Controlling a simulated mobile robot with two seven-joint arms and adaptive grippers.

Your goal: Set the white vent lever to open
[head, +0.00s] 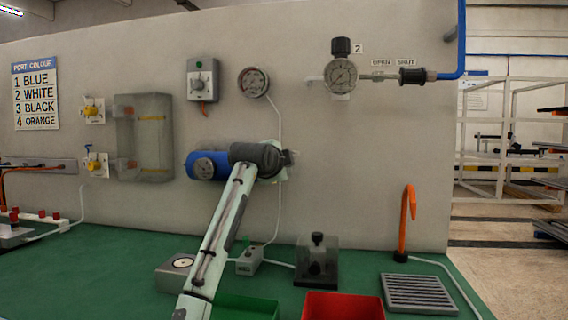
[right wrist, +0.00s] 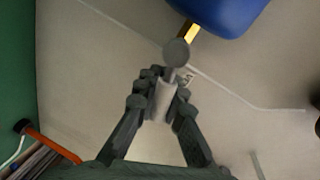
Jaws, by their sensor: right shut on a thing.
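In the right wrist view my right gripper (right wrist: 163,88) is shut on a whitish, short cylindrical piece (right wrist: 165,102), which looks like the white vent lever. A grey round knob on a stem (right wrist: 176,52) stands just beyond the fingertips. A blue rounded body (right wrist: 222,12) with a brass-coloured stub (right wrist: 190,33) is close above it. In the head view my right arm reaches up to the wall beside a blue cylinder (head: 206,166). The wrist hides the fingers and the lever there. OPEN and SHUT labels (head: 394,63) are further right. My left gripper is not in view.
A gauge marked 2 (head: 341,75) and a black fitting (head: 411,76) are on the wall at right. A red bin (head: 343,306), an orange hook (head: 406,222) and a grey grate (head: 418,293) are on the green bench.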

